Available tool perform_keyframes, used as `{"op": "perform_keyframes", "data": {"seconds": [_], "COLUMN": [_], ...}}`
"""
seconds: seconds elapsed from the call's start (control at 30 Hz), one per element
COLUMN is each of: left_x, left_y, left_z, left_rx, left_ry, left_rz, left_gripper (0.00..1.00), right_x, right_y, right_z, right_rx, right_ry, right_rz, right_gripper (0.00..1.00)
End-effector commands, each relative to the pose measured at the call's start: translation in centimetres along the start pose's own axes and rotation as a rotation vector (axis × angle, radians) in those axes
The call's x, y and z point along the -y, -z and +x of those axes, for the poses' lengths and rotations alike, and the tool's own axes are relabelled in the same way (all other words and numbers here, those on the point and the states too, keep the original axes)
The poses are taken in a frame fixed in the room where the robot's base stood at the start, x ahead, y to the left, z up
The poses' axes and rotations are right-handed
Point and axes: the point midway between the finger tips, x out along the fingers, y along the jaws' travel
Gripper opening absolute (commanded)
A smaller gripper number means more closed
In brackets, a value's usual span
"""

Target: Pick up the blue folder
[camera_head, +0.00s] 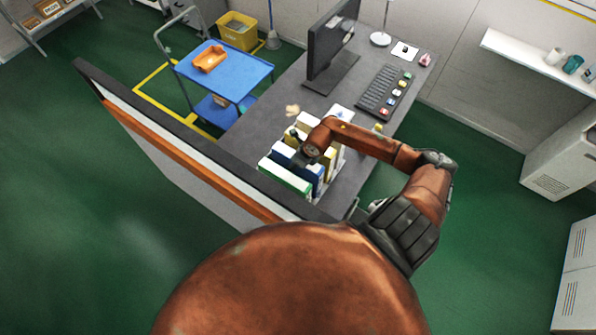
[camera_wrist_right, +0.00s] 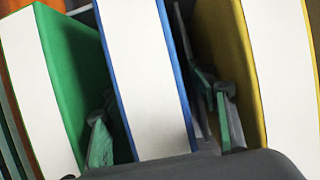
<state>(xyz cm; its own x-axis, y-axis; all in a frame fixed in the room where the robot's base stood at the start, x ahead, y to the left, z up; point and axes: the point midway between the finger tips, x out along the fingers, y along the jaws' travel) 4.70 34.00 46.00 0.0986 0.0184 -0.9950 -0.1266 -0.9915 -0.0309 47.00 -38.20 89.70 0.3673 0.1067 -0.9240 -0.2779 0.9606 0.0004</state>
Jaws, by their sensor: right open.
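The blue folder (camera_head: 318,177) stands upright in a row of folders on the grey desk, partly hidden by my right arm. In the right wrist view the blue folder (camera_wrist_right: 147,75) shows a broad white face with thin blue edges. My right gripper (camera_head: 300,158) is over the row. Its two fingers (camera_wrist_right: 160,127) are open, one on each side of the blue folder, in the gaps beside it. I cannot tell whether they touch it. My left gripper is not in view.
A green folder (camera_wrist_right: 75,70) stands left of the blue one and a yellow folder (camera_wrist_right: 228,60) right of it, both close to the fingers. A monitor (camera_head: 330,45) and keyboard (camera_head: 384,92) are farther back. A dark-topped partition (camera_head: 180,130) runs along the desk's left side.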

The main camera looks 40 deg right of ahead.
Motion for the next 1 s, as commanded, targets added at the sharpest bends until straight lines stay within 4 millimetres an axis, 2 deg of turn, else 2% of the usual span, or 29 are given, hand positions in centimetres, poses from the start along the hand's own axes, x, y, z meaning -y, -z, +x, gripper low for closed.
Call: {"op": "perform_keyframes", "data": {"seconds": [0.17,0.9,1.0], "left_x": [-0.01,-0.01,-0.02], "left_y": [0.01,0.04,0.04], "left_z": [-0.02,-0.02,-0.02], "left_rx": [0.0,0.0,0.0], "left_ry": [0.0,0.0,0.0], "left_rz": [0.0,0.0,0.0], "left_gripper": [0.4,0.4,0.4], "right_x": [0.0,0.02,0.02], "right_y": [-0.03,-0.01,-0.01], "right_z": [-0.03,-0.02,-0.02], "right_rx": [0.0,0.0,0.0], "right_ry": [0.0,0.001,0.001], "right_rz": [0.0,0.0,0.0], "right_gripper": [0.52,0.01,0.0]}}
